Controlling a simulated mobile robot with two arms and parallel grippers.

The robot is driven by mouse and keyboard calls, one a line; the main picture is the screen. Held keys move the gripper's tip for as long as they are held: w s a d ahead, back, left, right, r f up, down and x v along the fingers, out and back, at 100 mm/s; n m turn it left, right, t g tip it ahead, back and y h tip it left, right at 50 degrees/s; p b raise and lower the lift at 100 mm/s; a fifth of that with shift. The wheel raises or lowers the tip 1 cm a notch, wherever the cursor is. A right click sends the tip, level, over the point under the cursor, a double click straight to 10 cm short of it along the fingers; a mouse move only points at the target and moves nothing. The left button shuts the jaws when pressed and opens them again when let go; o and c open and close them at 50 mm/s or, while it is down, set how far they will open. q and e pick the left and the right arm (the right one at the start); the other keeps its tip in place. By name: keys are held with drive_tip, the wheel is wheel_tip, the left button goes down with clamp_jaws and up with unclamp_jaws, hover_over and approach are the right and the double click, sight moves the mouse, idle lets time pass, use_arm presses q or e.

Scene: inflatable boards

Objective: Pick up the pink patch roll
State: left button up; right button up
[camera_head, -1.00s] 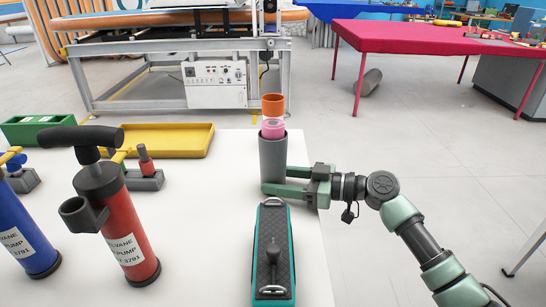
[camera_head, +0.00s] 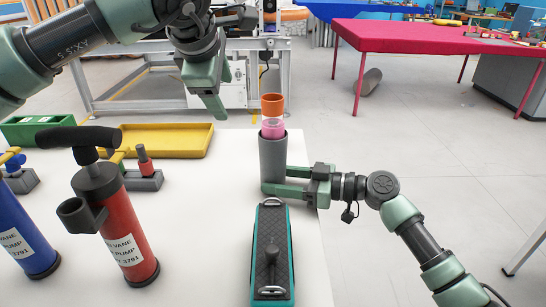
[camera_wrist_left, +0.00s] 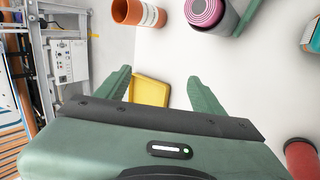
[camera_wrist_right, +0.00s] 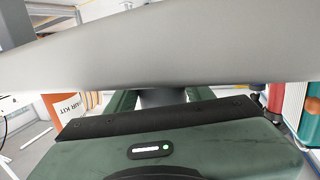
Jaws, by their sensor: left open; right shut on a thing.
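The pink patch roll (camera_head: 273,128) sits in the mouth of an upright grey tube (camera_head: 272,160) near the table's far right corner, its top standing above the rim. The left wrist view shows the roll's pink spiral end (camera_wrist_left: 204,11) inside the tube. My right gripper (camera_head: 287,181) is shut on the tube's lower part from the right. In the right wrist view the tube's grey side (camera_wrist_right: 160,55) fills the upper picture. My left gripper (camera_head: 217,98) is open and empty, in the air left of the tube and above the table's far edge.
An orange-and-white can (camera_head: 273,105) stands behind the tube. A teal foot pump (camera_head: 272,255) lies in front. Red (camera_head: 118,225) and blue (camera_head: 25,235) hand pumps, a yellow tray (camera_head: 170,141) and a green bin (camera_head: 38,131) are at left. The table centre is clear.

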use_arm(q)
drive_tip(key=s+f+m+y, duration=0.3)
drive_tip(key=s+f+y, duration=0.1)
drive_tip(key=f+y, duration=0.2)
drive_tip(key=m+t+h, duration=0.2)
drive_tip(key=m+t, duration=0.8)
drive_tip(key=m, duration=0.2)
approach(275, 131)
drive_tip(key=w, duration=0.1)
drive_tip(key=w+a, duration=0.1)
drive_tip(key=w, duration=0.3)
drive_tip(key=shift+a+f, duration=0.1)
drive_tip(key=shift+a, duration=0.2)
drive_tip(key=w, duration=0.5)
drive_tip(key=shift+w+a, duration=0.15)
drive_tip(key=shift+w, duration=0.2)
clamp_jaws()
